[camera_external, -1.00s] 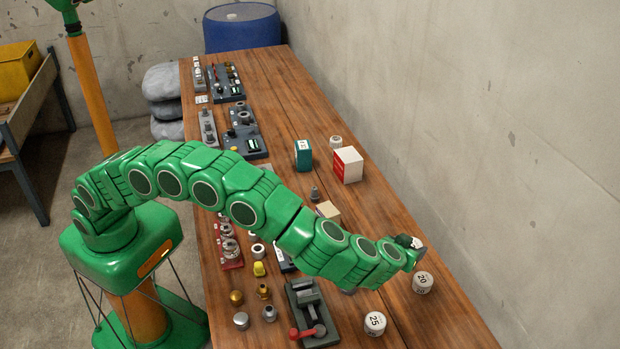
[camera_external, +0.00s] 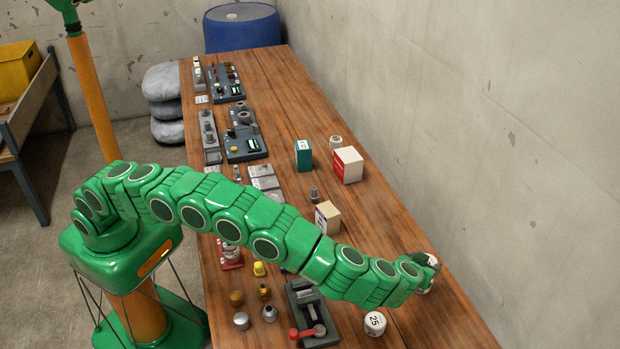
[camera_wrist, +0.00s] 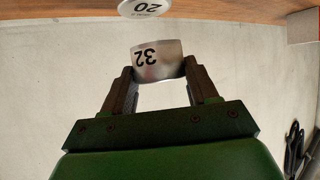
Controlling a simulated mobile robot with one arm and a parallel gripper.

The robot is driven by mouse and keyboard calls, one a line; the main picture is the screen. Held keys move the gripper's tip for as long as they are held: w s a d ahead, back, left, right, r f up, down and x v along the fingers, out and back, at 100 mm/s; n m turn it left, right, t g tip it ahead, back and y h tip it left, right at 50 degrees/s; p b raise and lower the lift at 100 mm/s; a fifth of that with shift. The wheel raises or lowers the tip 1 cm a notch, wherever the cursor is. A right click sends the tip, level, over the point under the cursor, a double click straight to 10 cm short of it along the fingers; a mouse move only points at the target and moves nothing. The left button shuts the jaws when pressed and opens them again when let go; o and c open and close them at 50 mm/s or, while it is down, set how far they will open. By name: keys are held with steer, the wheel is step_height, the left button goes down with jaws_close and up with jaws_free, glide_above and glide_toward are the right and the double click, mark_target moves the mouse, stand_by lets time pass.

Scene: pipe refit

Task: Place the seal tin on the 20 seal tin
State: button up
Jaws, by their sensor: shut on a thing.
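My gripper (camera_wrist: 158,68) is shut on a silver seal tin (camera_wrist: 170,56) marked 32, held between its two fingertips in the wrist view. The white-topped 20 seal tin (camera_wrist: 145,7) shows at the top edge of that view, apart in the picture from the held tin. I cannot tell the exact gap between the two tins there.
A white tin marked 25 (camera_external: 375,323) stands on the bench left of the 20 tin. A grey vise with a red handle (camera_external: 308,315) is further left. A tan box (camera_external: 328,218) and a red-and-white box (camera_external: 347,165) stand behind. The concrete wall (camera_external: 520,150) borders the bench on the right.

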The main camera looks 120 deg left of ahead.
steer(key=shift+w+a+f, duration=0.1)
steer(key=shift+w+f, duration=0.15)
steer(key=shift+f, duration=1.55)
steer(key=shift+f, duration=0.1)
steer(key=o, duration=1.1)
steer(key=shift+c, duration=0.2)
